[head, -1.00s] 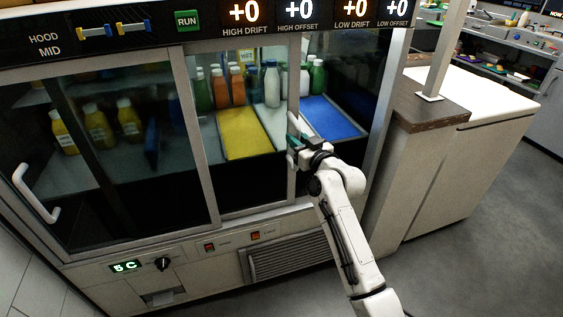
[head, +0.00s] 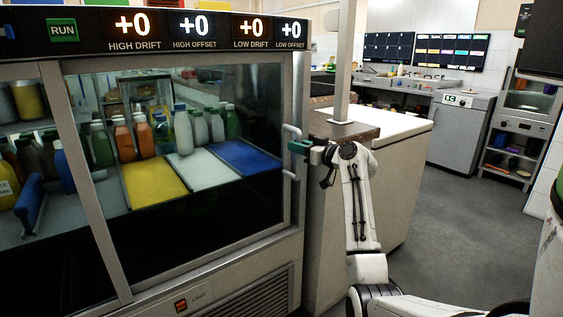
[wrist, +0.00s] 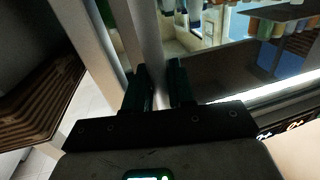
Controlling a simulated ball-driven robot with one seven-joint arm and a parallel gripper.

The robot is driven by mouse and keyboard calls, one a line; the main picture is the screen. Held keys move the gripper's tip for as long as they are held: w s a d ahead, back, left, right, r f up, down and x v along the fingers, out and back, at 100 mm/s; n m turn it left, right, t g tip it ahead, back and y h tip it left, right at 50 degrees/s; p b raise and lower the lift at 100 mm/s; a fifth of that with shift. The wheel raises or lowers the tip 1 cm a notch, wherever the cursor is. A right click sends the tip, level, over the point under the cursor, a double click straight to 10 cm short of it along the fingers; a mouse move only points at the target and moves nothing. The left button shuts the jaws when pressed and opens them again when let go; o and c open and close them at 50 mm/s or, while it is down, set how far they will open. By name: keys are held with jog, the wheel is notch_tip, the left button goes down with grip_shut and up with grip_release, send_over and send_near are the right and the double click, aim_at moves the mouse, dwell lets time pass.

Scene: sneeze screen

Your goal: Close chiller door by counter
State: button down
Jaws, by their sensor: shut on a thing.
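The chiller (head: 150,270) is on the left in the head view. Its right sliding glass door (head: 235,110) stands at the right end of the opening, its handle (head: 288,140) beside the right frame post; I see no clear gap there, though the gripper hides part of the edge. My gripper (head: 299,148) is shut on the pale upright door handle. In the wrist view, the dark fingers (wrist: 161,88) lie either side of the pale handle bar (wrist: 148,35).
Bottles and yellow, white and blue trays (head: 155,188) are behind the glass. The wooden-topped counter (head: 345,131) with a metal post stands right of the chiller, close to my arm. Grey floor (head: 440,230) is free on the right.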

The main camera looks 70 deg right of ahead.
jog(key=shift+s+d+f, duration=0.1)
jog(key=shift+s+d, duration=0.3)
jog(key=shift+d, duration=0.25)
jog(key=c, duration=1.1)
grip_release()
jog(key=shift+w+a, duration=0.1)
jog(key=p+v, duration=0.1)
jog(key=v, duration=1)
jog(key=shift+w, duration=0.1)
